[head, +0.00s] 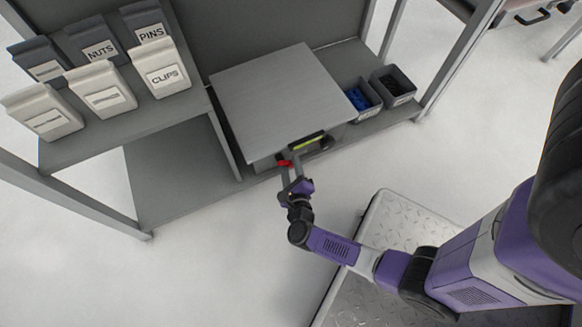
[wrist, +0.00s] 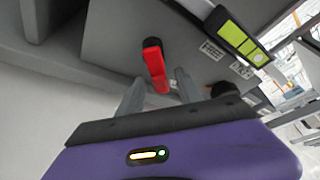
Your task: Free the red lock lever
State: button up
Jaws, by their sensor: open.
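The red lock lever (wrist: 154,66) sits on the grey front face of a cabinet (wrist: 115,35) in the wrist view, with a dark round pivot at its upper end. In the head view the red lever (head: 285,163) shows small below the cabinet's grey top (head: 280,95). My gripper (wrist: 158,84) is open, with one grey finger on each side of the lever's lower end. I cannot tell whether either finger touches the lever. In the head view my gripper (head: 290,168) is at the cabinet's front, partly covering it.
A yellow-green panel on a dark handle (wrist: 240,42) is right of the lever, with small labels beside it. Grey and white labelled bins (head: 100,87) stand on the left shelf. Two open bins, one with blue parts (head: 358,98), stand right of the cabinet.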

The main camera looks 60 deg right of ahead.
aim_at(291, 162)
grip_shut()
jog(key=shift+s, duration=0.1)
jog(key=n, duration=0.1)
jog(key=n+h, duration=0.1)
jog(key=shift+s+d+r+n+h, duration=0.15)
jog(key=shift+d+r+n+h, duration=0.15)
jog(key=shift+r+n+h, duration=0.1)
jog(key=shift+a+r+n+t+h, duration=0.1)
jog(key=shift+r+n+t+h, duration=0.5)
jog(key=shift+n, duration=1.75)
jog(key=shift+a+r+n+t+h, duration=0.1)
jog(key=shift+r+n+t+h, duration=0.45)
jog(key=shift+n, duration=1.75)
jog(key=shift+a+r+n+t+h, duration=0.1)
jog(key=shift+r+n+t+h, duration=0.5)
jog(key=shift+n, duration=1.75)
jog(key=shift+r+n+t+y, duration=0.15)
jog(key=shift+n+t+y, duration=0.1)
jog(key=shift+n, duration=0.05)
